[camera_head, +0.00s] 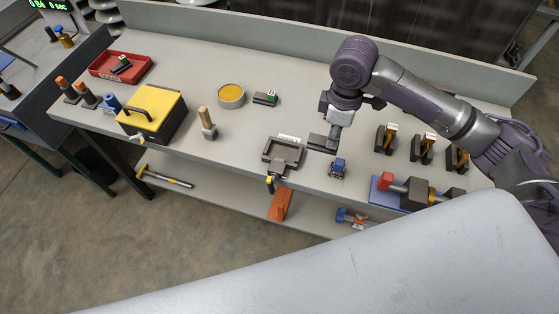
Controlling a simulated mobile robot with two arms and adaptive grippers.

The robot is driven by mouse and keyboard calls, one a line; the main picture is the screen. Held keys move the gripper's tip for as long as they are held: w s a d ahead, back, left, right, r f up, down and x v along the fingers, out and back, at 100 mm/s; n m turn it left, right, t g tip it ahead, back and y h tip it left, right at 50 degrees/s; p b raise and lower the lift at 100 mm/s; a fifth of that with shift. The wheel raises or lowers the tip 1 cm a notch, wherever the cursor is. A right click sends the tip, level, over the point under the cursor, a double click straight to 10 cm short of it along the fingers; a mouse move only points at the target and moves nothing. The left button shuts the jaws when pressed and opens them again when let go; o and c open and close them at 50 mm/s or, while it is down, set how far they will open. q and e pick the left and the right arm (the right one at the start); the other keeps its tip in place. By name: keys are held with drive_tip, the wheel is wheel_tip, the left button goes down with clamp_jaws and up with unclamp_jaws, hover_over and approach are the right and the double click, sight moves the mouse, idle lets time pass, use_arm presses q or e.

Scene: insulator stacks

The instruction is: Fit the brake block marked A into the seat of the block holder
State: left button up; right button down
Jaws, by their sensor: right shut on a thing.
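My right gripper (334,134) points down over the bench, right of the block holder, and is shut on a dark grey block (319,143). No mark on this block can be read from here, so I cannot tell if it is A. The block holder (270,157) is a dark frame with an open, lighter seat, near the front edge of the bench. The held block is just right of the holder; I cannot tell whether they touch. Two other dark blocks with green-and-white tops show: one (266,98) on the bench, one (121,67) in a red tray. My left gripper is out of view.
The red tray (104,75) is at the far left. A yellow box (155,108), a wooden-handled tool (206,122) and a round yellow-filled tin (231,95) stand left of the holder. A small blue-topped item (338,167) lies close below my gripper. Dark stands (385,138) are to the right.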

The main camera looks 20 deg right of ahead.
drive_tip(key=w+a+f, duration=0.2)
drive_tip(key=w+a+f+p, duration=0.1)
drive_tip(key=w+a+f, duration=0.1)
drive_tip(key=a, duration=0.1)
drive_tip(key=w+a+f, duration=0.2)
drive_tip(key=w+a, duration=0.1)
drive_tip(key=shift+w+f, duration=0.1)
drive_tip(key=shift+f, duration=0.45)
wheel_tip(320, 180, down, 2)
drive_tip(key=shift+f+p, duration=0.25)
drive_tip(key=shift+p, duration=0.3)
drive_tip(key=shift+f, duration=0.55)
drive_tip(key=c, duration=1)
unclamp_jaws()
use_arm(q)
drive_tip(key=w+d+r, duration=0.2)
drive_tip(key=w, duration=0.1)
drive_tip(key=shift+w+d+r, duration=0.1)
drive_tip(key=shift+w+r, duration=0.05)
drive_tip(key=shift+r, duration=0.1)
use_arm(e)
drive_tip(key=shift+o, duration=0.2)
